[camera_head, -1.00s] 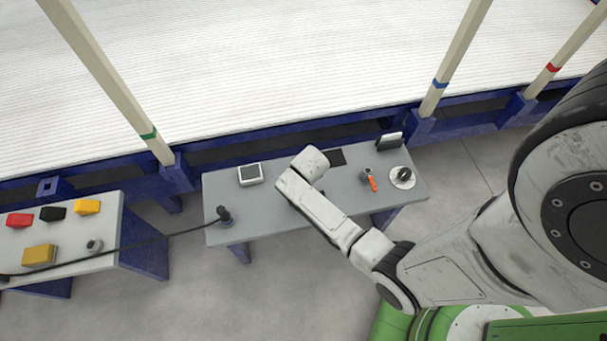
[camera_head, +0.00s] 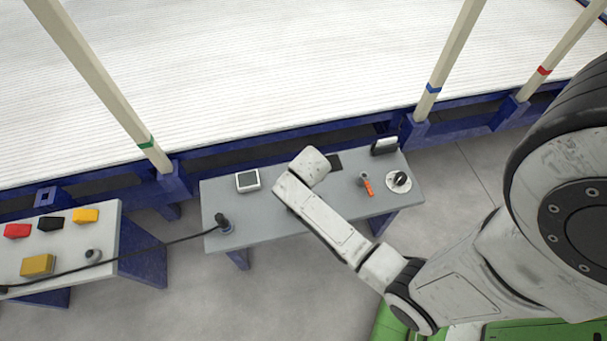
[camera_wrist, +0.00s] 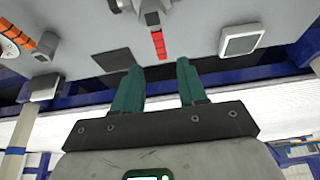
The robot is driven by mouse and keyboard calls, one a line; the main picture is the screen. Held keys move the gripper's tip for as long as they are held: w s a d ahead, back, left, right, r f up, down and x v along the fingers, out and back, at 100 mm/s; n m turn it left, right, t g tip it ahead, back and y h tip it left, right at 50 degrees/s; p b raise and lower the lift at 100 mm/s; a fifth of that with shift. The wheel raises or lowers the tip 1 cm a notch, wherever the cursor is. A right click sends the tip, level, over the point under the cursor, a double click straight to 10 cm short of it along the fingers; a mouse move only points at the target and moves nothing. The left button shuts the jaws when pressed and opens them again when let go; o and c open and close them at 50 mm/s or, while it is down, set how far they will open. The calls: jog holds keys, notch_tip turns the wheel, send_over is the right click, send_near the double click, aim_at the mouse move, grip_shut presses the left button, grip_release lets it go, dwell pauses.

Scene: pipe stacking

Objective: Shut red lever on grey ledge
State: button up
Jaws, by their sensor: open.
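The grey ledge (camera_head: 265,218) is a small table in the middle of the head view. In the wrist view its top (camera_wrist: 95,22) fills the upper part. The red lever (camera_wrist: 158,45) sticks out of a grey fitting (camera_wrist: 150,12) on the ledge and points toward my gripper (camera_wrist: 159,66). The two green fingers are apart and empty, with the lever's end close to the gap between their tips. I cannot tell whether they touch it. In the head view my arm hides the red lever and the gripper.
An orange lever (camera_head: 367,184) and a round dial (camera_head: 398,181) sit on the ledge's right part. A white-framed screen (camera_head: 247,181) and a black plug with cable (camera_head: 222,222) are on its left. A dark panel (camera_wrist: 113,59) lies beside the red lever. Another table (camera_head: 75,225) stands left.

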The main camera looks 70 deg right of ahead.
jog(key=shift+v, duration=2.25)
jog(key=s+a+r+n+y, duration=0.1)
jog(key=s+a+r+n, duration=0.3)
jog(key=a, duration=0.3)
jog(key=s+a+r+n+g+y, duration=0.1)
jog(key=s+a+r+n+y, duration=0.1)
jog(key=s+a+r+n, duration=0.3)
jog(key=a+n, duration=0.1)
jog(key=a, duration=0.1)
jog(key=shift+s+a+g, duration=0.25)
jog(key=shift+s+g, duration=0.05)
